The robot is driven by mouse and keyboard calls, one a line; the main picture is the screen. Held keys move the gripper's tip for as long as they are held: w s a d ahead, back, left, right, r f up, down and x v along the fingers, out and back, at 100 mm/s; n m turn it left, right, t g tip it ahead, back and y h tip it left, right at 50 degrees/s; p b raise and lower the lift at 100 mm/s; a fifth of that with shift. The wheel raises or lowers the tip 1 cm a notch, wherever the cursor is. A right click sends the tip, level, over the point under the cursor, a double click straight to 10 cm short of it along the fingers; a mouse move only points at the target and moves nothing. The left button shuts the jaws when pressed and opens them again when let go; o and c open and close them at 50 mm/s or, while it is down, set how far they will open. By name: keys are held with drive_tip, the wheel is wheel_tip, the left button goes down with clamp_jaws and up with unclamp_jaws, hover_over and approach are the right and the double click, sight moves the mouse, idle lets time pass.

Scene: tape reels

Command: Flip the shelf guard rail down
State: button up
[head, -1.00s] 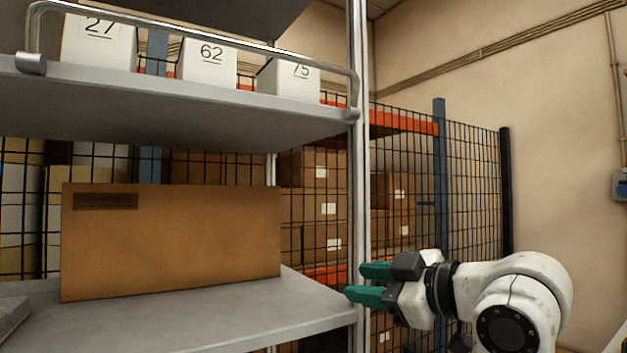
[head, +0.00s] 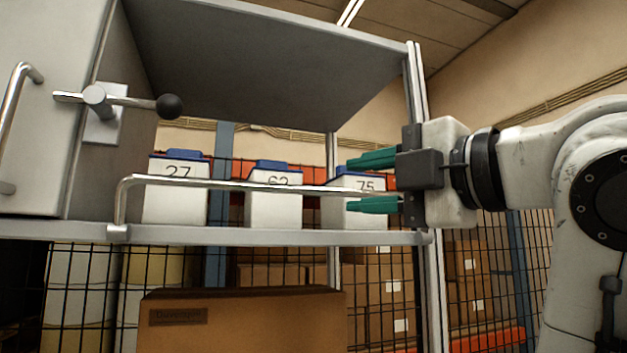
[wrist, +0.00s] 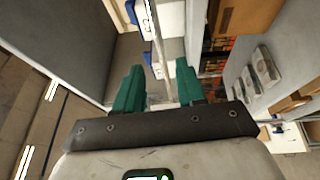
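The guard rail (head: 230,184) is a thin silver bar standing raised along the front edge of the upper shelf (head: 270,238). It crosses in front of three white bins with blue lids: bin 27 (head: 175,205), bin 62 (head: 274,209) and bin 75 (head: 355,213). My gripper (head: 350,183) has green fingers spread apart at the rail's right end, one above and one below the bar's height. In the wrist view, the rail (wrist: 153,25) runs toward the gap between the open fingers (wrist: 158,72). I cannot tell whether the fingers touch it.
A grey cabinet side with a black-knobbed lever (head: 168,106) stands at the left. A shelf panel is overhead, and an upright post (head: 411,85) stands at the right beside my gripper. A cardboard box (head: 240,322) sits below. Wire mesh is behind.

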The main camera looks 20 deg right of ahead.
sight(318, 192)
drive_tip(key=p+x, duration=0.3)
drive_tip(key=x, duration=0.6)
drive_tip(key=shift+w+a+f, duration=0.1)
drive_tip(key=shift+w, duration=0.15)
drive_tip(key=shift+c, duration=0.4)
clamp_jaws()
